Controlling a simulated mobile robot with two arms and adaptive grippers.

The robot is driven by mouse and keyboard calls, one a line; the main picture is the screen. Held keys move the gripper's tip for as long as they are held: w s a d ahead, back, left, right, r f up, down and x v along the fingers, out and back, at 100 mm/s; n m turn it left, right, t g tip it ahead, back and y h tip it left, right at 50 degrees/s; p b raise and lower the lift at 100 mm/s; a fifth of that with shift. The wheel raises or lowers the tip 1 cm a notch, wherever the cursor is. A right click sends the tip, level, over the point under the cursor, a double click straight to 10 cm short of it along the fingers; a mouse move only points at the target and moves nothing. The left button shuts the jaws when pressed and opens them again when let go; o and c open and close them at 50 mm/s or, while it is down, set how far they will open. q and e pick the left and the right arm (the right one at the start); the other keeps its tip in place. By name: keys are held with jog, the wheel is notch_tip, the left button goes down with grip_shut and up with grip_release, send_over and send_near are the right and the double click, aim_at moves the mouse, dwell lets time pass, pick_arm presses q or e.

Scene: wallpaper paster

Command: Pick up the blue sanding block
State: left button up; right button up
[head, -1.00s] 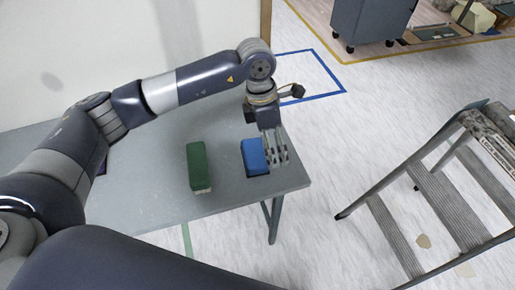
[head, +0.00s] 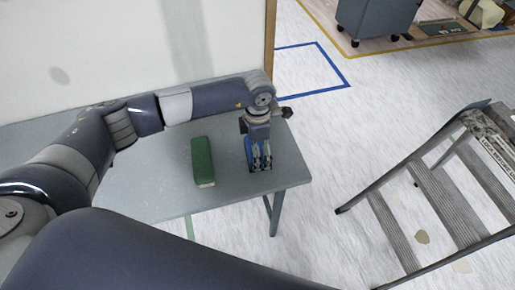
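The blue sanding block (head: 248,156) lies on the grey table near its right end. It is mostly hidden behind my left gripper, with blue showing at the fingers' left side. My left gripper (head: 261,164) points down right at the block, its fingers overlapping it in the head view. I cannot tell whether the fingers touch the block or how far apart they are. My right gripper is not in view.
A green block (head: 202,162) lies on the table (head: 150,190) to the left of the blue one. A stepladder (head: 440,190) stands on the floor at the right. A grey wheeled cabinet (head: 375,20) stands at the back. The table's front left is clear.

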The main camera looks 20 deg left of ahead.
pick_arm(q)
jog(key=shift+f, duration=0.35)
jog(key=c, duration=0.9)
jog(key=shift+o, duration=0.2)
jog(key=shift+r, duration=0.1)
jog(key=shift+r, duration=0.2)
jog(key=r, duration=0.1)
jog(key=r+b, duration=0.1)
jog(key=r, duration=0.1)
jog(key=shift+s+d, duration=0.15)
jog(key=shift+s, duration=0.1)
jog(key=s+d+r+b, duration=0.1)
jog(key=s+d+b, duration=0.2)
jog(key=s, duration=1.1)
jog(key=shift+s+d+r, duration=0.2)
jog(key=shift+s+d, duration=0.15)
jog(key=shift+d, duration=0.6)
